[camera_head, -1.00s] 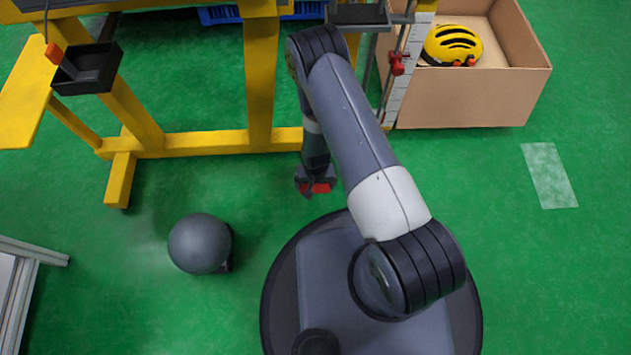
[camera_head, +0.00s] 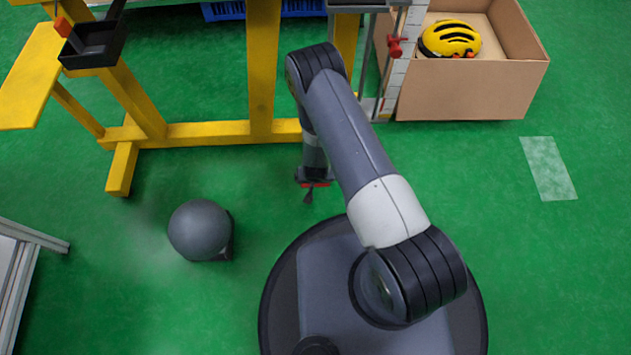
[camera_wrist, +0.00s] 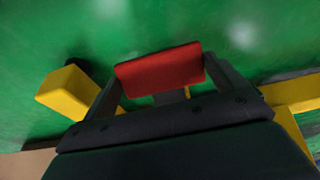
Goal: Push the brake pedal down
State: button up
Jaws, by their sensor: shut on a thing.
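My gripper (camera_head: 314,178) is low over the floor in front of the yellow frame, at the end of my downward-reaching arm. In the wrist view its two dark fingers (camera_wrist: 163,85) stand on either side of a red pad (camera_wrist: 160,68) and are shut on it. The pad looks like the brake pedal, with a short grey stem below it. In the head view only a thin strip of red (camera_head: 316,185) shows under my gripper. A small dark tip sticks out below. The pedal's mounting is hidden by my arm.
The yellow frame (camera_head: 205,134) stands beyond my gripper, with a black tray (camera_head: 93,45) at its upper left. A cardboard box (camera_head: 465,98) holds a yellow helmet (camera_head: 451,39) at the upper right.

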jog(key=shift+s+a+f, duration=0.1)
jog(key=shift+s+f, duration=0.05)
jog(key=shift+s, duration=0.1)
jog(key=o, duration=1.1)
jog(key=shift+r, duration=0.25)
jog(key=p+v, duration=0.4)
jog(key=v, duration=0.6)
jog(key=shift+r, duration=0.2)
jog(key=shift+f, duration=0.1)
